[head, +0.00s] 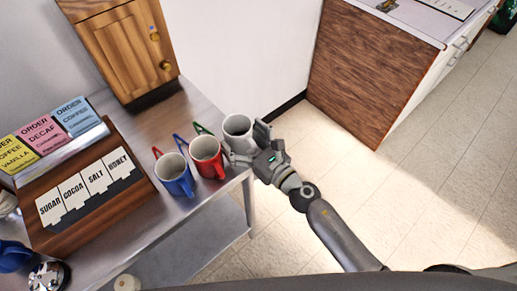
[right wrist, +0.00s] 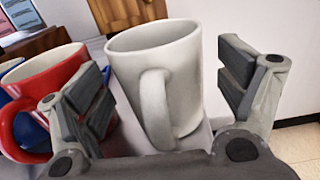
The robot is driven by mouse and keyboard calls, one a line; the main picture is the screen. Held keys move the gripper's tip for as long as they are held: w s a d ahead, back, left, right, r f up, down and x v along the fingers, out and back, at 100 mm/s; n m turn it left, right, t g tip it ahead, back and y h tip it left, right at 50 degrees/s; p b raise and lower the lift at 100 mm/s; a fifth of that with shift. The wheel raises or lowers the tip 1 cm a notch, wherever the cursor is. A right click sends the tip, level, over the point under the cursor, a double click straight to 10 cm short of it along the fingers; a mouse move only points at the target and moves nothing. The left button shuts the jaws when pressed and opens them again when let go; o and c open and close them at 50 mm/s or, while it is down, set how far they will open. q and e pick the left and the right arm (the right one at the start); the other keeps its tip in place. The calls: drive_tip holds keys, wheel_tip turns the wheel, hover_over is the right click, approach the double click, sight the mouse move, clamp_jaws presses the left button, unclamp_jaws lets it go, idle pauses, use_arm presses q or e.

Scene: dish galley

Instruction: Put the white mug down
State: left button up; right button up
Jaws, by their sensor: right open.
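The white mug (head: 237,127) stands near the right edge of the metal table, to the right of the red mug. In the right wrist view the white mug (right wrist: 182,75) is upright between the fingers, with its handle facing the palm. My right gripper (head: 248,143) is open around it; the fingers (right wrist: 165,85) stand apart on either side, with a visible gap at the right finger. The mug's base is partly hidden by the gripper's palm. My left gripper is not in view.
The red mug (head: 206,157) is close to the left finger, and the blue mug (head: 173,174) stands further left. A wooden rack (head: 130,195) with labelled cards and a wooden cabinet (head: 128,45) are on the table (head: 205,200). Open floor lies to the right.

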drive_tip(key=b+v, duration=0.1)
drive_tip(key=v, duration=0.4)
drive_tip(key=b+v, duration=0.2)
drive_tip(key=v, duration=0.3)
drive_tip(key=shift+s+d+f, duration=0.2)
drive_tip(key=shift+s+f, duration=0.05)
drive_tip(key=shift+s, duration=0.1)
drive_tip(key=shift+s+d+r+b, duration=0.2)
drive_tip(key=shift+s+d+b, duration=0.1)
drive_tip(key=shift+s+b, duration=0.05)
